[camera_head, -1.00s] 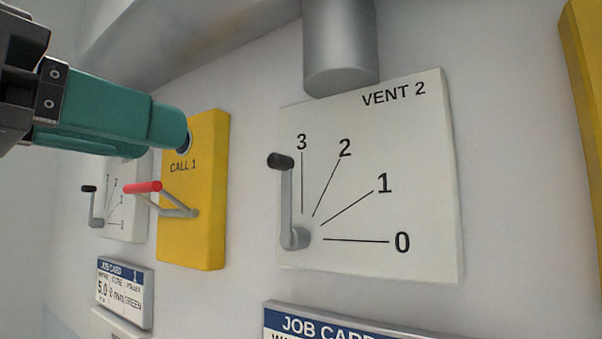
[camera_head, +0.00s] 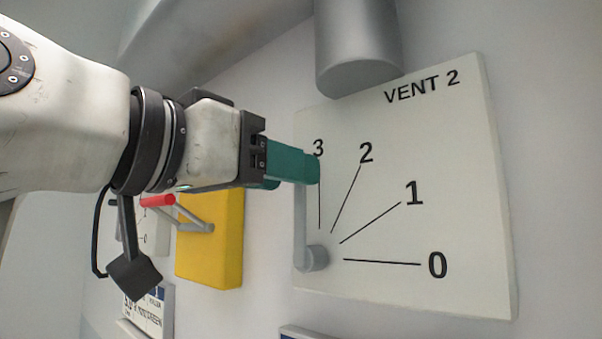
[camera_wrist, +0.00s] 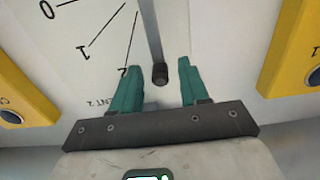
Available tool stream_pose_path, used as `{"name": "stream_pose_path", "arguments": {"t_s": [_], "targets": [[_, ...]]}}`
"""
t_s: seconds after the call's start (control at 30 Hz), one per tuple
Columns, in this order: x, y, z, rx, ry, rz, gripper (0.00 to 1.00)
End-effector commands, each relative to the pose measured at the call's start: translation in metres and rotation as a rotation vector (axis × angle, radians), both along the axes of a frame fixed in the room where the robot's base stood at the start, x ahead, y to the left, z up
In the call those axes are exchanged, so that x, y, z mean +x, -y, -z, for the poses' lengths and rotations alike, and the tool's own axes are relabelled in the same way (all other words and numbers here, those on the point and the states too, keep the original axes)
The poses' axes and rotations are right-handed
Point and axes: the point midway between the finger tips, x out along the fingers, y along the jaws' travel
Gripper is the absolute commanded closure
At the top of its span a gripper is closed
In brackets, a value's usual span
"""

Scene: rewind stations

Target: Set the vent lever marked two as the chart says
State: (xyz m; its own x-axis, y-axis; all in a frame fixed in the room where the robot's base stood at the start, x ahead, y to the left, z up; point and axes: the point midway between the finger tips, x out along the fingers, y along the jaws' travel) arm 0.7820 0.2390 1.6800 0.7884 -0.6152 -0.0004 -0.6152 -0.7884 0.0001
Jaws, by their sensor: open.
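The VENT 2 panel (camera_head: 450,160) is a white plate with lines marked 3, 2, 1 and 0. Its grey lever (camera_head: 301,225) stands nearly upright, close to the 3 line. In the head view my gripper (camera_head: 312,170) is at the lever's top and hides its dark knob. In the wrist view the black knob (camera_wrist: 160,74) and the lever (camera_wrist: 149,30) lie between the two green fingers of my gripper (camera_wrist: 157,80). The fingers are open, with a gap on both sides of the knob. No chart is readable in the current views.
A grey metal cylinder (camera_head: 358,45) is above the panel. Yellow boxes show at both sides in the wrist view.

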Motion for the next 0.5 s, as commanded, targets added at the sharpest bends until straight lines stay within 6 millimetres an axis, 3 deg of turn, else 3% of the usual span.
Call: {"name": "stream_pose_path", "arguments": {"t_s": [0.43,0.5], "targets": [[0.0088,0.0068,-0.0001,0.0,0.0,0.0,0.55],[0.0087,0.0068,-0.0001,0.0,0.0,0.0,0.62]]}}
